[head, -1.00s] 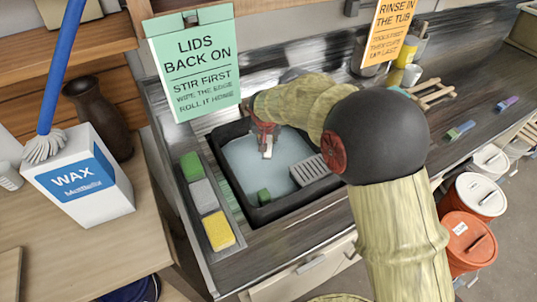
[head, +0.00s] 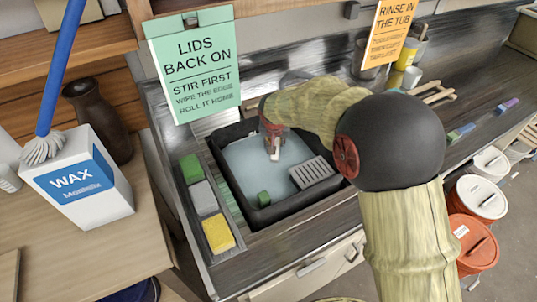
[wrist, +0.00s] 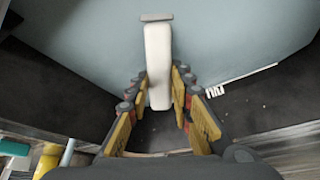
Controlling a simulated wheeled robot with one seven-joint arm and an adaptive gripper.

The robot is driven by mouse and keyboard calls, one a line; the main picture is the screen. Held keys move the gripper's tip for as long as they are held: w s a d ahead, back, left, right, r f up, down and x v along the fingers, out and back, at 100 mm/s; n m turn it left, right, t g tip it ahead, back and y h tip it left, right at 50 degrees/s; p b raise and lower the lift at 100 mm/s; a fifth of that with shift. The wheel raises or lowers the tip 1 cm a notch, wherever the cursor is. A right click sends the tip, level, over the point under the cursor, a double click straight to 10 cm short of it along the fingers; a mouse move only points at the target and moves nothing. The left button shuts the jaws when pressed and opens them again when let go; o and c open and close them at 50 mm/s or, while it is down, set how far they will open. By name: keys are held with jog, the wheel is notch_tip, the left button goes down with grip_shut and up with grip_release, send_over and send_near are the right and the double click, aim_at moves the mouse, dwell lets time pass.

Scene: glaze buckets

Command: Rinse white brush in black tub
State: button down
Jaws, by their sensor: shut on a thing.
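The black tub (head: 302,207) sits in the counter and holds grey-blue water (head: 245,160). My gripper (head: 273,140) is over the back part of the tub, pointing down. In the wrist view my gripper (wrist: 158,88) is shut on the white brush (wrist: 158,55), which sticks out between the fingers over the water. In the head view only a small pale end of the brush (head: 275,154) shows below the fingers. I cannot tell whether it touches the water. A green block (head: 263,198) and a grey slotted grate (head: 311,172) are in the tub.
A narrow tray with green (head: 190,168), grey (head: 203,197) and yellow (head: 218,233) blocks lies along the tub's left side. A wax box (head: 85,185) stands further left. A blue-and-green brush (head: 460,133) lies on the right counter. Lidded buckets (head: 478,240) stand below.

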jog(key=shift+s+d, duration=0.15)
jog(key=shift+d, duration=0.55)
notch_tip(320, 180, up, 11)
jog(key=p, duration=0.6)
jog(key=shift+f, duration=0.2)
dwell(0.7)
notch_tip(320, 180, up, 7)
jog(key=p, duration=0.4)
jog(key=shift+r, duration=0.2)
jog(key=shift+r+p, duration=0.1)
jog(key=shift+p, duration=0.2)
